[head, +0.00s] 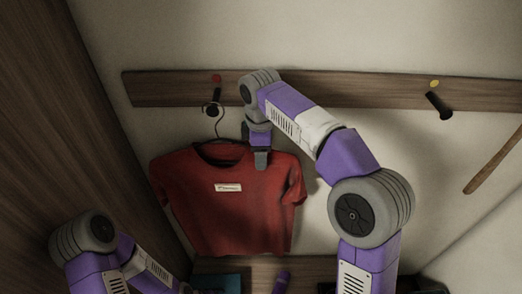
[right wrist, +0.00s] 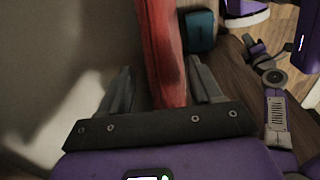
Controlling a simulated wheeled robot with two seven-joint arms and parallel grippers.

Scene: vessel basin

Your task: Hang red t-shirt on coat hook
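The red t-shirt (head: 228,215) is on a hanger, spread and upright, against the wall below the left coat hook (head: 215,98), which has a red dot above it. The hanger's thin wire hook (head: 218,125) meets the dark peg and looks to be over it; exact contact is too small to tell. My right gripper (head: 261,160) is at the shirt's collar and right shoulder. In the right wrist view, its fingers (right wrist: 162,88) stand apart on both sides of the red cloth (right wrist: 163,45), with gaps showing. My left arm is low at the left; its fingertips are not clear.
A wooden rail (head: 370,92) runs along the wall and bears a second dark hook (head: 438,104) with a yellow dot, which is empty. A wooden stick-like thing (head: 492,162) is at the right. A wooden panel (head: 60,120) closes the left side. A teal object (head: 217,283) lies below the shirt.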

